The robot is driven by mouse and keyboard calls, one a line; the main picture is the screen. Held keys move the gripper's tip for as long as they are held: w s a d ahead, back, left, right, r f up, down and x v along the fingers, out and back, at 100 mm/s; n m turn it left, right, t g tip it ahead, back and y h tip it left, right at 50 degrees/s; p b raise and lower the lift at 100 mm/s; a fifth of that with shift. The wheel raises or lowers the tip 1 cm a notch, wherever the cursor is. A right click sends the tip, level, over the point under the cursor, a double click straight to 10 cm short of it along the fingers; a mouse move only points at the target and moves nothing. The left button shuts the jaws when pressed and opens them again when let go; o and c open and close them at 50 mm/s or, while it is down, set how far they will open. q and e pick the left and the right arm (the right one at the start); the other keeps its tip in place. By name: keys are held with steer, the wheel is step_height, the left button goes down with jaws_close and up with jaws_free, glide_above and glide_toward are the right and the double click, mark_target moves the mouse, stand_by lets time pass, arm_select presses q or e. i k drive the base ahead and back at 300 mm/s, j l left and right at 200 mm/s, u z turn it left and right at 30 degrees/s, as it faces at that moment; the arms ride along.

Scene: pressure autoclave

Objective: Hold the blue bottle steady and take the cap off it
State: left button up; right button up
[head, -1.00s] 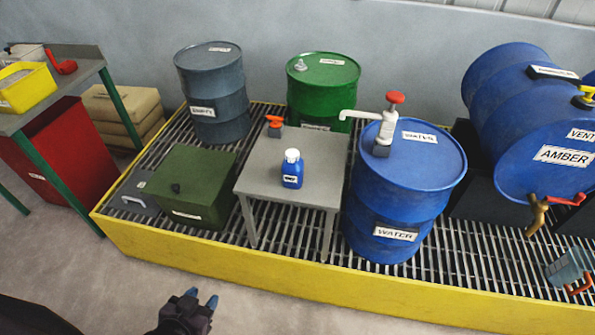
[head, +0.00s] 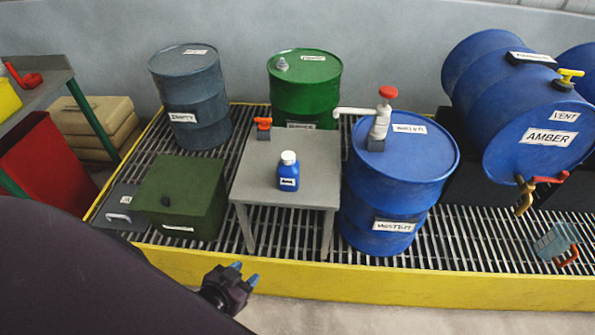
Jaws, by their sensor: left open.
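The blue bottle (head: 288,178) stands upright on a small grey table (head: 262,190), near its middle. Its white cap (head: 288,157) sits on top, and a white label is on its front. My left gripper (head: 244,276) is at the lower middle of the head view, in front of the yellow platform edge. Its two blue-tipped fingers are apart, with nothing seen between them. It is below and to the left of the bottle, well apart from it. My right gripper does not show.
The table stands on a grating with a yellow rim (head: 380,278). A blue water drum (head: 400,185) with a pump stands close to the table's right. A green box (head: 180,195) is to its left. A red-handled item (head: 263,128) sits on the table's back left corner.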

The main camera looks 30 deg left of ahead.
mark_target(288, 175)
steer(key=j+z, duration=0.15)
steer(key=j, duration=0.25)
steer(key=k+j+z, duration=0.15)
steer(key=j, duration=0.3)
steer(key=k+j, duration=0.1)
steer(key=j, duration=0.3)
steer(key=k+j+z, duration=0.1)
steer(key=j, duration=0.35)
